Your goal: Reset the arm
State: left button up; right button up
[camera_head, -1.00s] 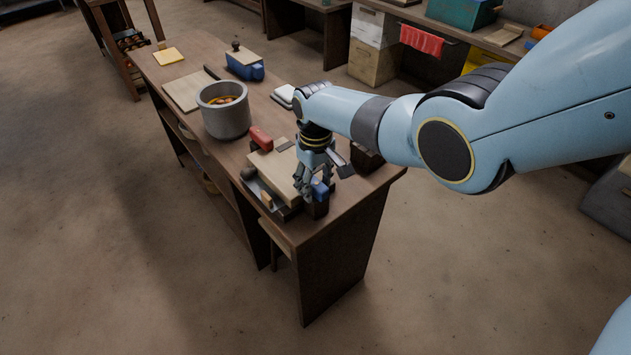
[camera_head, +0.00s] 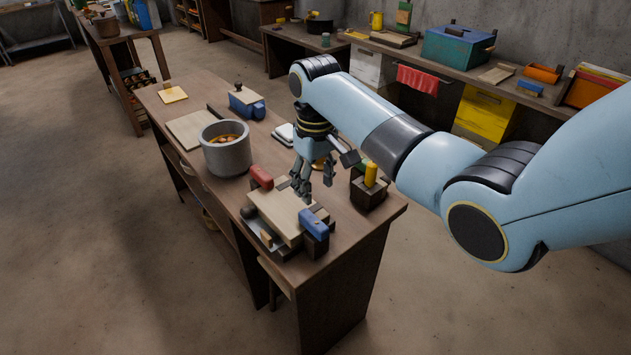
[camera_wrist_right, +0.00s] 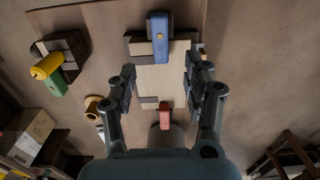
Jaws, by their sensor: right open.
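My right gripper (camera_head: 312,188) hangs open and empty above the near part of the wooden workbench (camera_head: 345,228). Below it is a light wooden board (camera_head: 279,215) with a blue block (camera_head: 315,222) at one end and a red block (camera_head: 261,176) at the other. In the right wrist view the two fingers (camera_wrist_right: 163,88) are wide apart, with the board (camera_wrist_right: 156,83) between and below them. The blue block (camera_wrist_right: 160,38) shows at the top and the red block (camera_wrist_right: 166,117) lower down. My left gripper is in neither view.
A grey pot (camera_head: 227,155) with orange contents stands farther along the bench. A dark block holder with a yellow piece (camera_head: 370,174) stands right of the gripper. A blue tool (camera_head: 246,103) and flat boards (camera_head: 191,131) lie at the far end. A back bench (camera_head: 480,80) holds a teal box (camera_head: 458,47).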

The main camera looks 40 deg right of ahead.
dwell(0.4)
jog(key=s+f+b, duration=0.7)
jog(key=s+f, duration=0.8)
jog(key=f, duration=0.4)
jog(key=s+f+b, duration=0.8)
jog(key=s+f, duration=0.8)
jog(key=f, duration=0.3)
jog(key=s+f+b, duration=0.8)
jog(key=s+f, duration=0.8)
jog(key=f, duration=0.3)
jog(key=shift+s+f+t+h, duration=0.25)
jog(key=shift+f+t+h, duration=0.1)
jog(key=shift+t+h, duration=0.05)
jog(key=shift+a, duration=0.1)
